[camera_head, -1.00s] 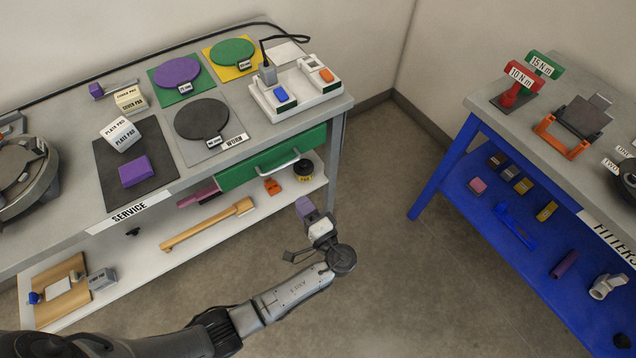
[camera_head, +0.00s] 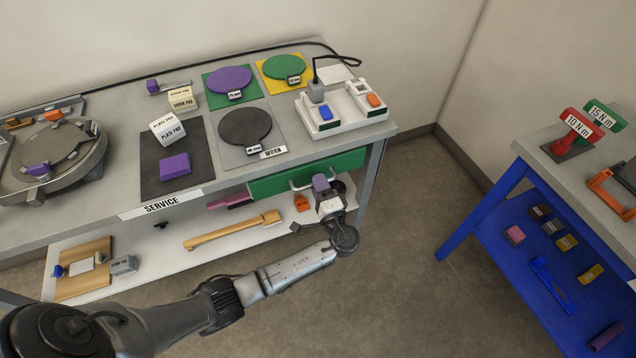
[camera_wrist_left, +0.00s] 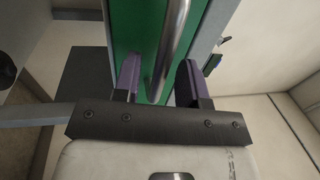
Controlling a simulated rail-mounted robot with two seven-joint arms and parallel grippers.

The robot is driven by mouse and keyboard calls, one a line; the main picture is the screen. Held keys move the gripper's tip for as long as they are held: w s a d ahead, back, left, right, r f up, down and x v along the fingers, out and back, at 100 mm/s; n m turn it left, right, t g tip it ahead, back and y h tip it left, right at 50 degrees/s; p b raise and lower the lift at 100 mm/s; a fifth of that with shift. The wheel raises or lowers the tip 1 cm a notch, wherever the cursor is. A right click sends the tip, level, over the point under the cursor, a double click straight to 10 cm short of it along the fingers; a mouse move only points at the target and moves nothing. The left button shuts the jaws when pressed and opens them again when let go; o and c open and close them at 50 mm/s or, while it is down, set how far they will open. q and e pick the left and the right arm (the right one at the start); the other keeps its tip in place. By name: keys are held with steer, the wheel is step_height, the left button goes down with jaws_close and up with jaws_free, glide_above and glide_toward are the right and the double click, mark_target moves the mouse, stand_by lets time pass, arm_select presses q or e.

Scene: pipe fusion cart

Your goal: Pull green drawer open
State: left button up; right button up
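The green drawer (camera_head: 345,162) sits under the right part of the grey service bench, its front level with the bench edge. Its silver bar handle (camera_head: 294,184) is partly hidden by my left gripper (camera_head: 320,185). In the left wrist view the green drawer front (camera_wrist_left: 122,28) fills the middle, and the handle (camera_wrist_left: 172,45) runs up between the two purple-tipped fingers of my left gripper (camera_wrist_left: 160,80). The fingers are apart, one on each side of the handle, with gaps visible. My right gripper is not in view.
A white lower shelf (camera_head: 165,260) under the drawer holds a yellow wrench-like tool (camera_head: 232,231) and an orange item (camera_head: 301,203). The bench leg (camera_head: 371,180) stands right of the drawer. Open floor (camera_head: 400,270) lies in front, with a blue table (camera_head: 485,210) to the right.

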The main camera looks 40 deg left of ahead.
arm_select(q)
steer(key=shift+w+a+r, duration=0.1)
steer(key=shift+w+a, duration=0.15)
steer(key=shift+a, duration=0.15)
jaws_close()
stand_by(0.4)
